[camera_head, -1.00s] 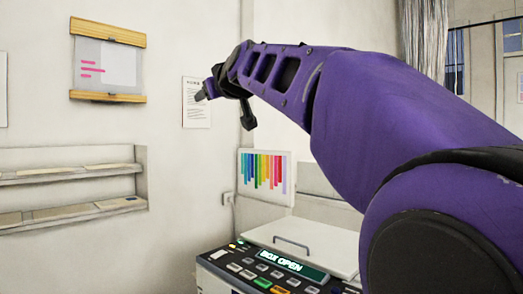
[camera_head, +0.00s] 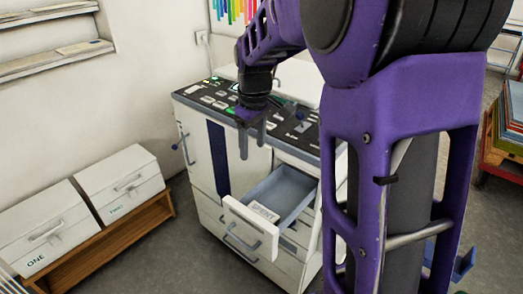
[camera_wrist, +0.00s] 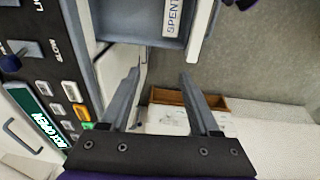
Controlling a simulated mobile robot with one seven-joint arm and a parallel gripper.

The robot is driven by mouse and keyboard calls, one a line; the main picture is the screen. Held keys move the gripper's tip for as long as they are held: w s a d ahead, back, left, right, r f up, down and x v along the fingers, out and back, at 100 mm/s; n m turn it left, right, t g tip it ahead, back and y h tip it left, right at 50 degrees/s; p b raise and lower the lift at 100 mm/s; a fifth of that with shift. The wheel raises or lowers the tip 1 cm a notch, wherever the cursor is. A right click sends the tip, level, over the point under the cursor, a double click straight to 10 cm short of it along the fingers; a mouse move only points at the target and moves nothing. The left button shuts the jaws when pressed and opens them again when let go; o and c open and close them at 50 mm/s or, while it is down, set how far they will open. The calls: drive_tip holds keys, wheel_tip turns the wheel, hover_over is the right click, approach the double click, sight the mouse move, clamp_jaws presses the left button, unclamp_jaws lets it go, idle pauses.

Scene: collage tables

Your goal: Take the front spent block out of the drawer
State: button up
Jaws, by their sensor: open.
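A drawer (camera_head: 252,229) with a white front and grey-blue inside stands pulled out of the white machine (camera_head: 207,150). Just behind its front wall is a white piece (camera_head: 265,212) with dark lettering. In the wrist view this piece reads "SPENT" (camera_wrist: 173,18), cut off by the top edge. I cannot tell whether it is a block's top or a label. No second block is clear to me.
The machine's top carries a control panel (camera_head: 215,100) with buttons; its display (camera_wrist: 47,118) reads "BOX OPEN". Two lidded white boxes, ONE (camera_head: 45,235) and TWO (camera_head: 122,185), sit on a low wooden bench (camera_head: 125,235) at the left. Stacked coloured boards (camera_head: 505,125) stand at the right.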

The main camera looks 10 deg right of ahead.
sight(263, 211)
drive_tip(key=shift+g, duration=0.8)
drive_tip(key=s+f, duration=0.1)
drive_tip(key=s+d+f, duration=0.1)
drive_tip(key=s+f, duration=0.1)
drive_tip(key=shift+s+d, duration=0.35)
wheel_tip(263, 211, down, 17)
drive_tip(key=b, duration=0.3)
drive_tip(key=shift+f, duration=0.2)
clamp_jaws()
drive_tip(key=shift+w, duration=0.1)
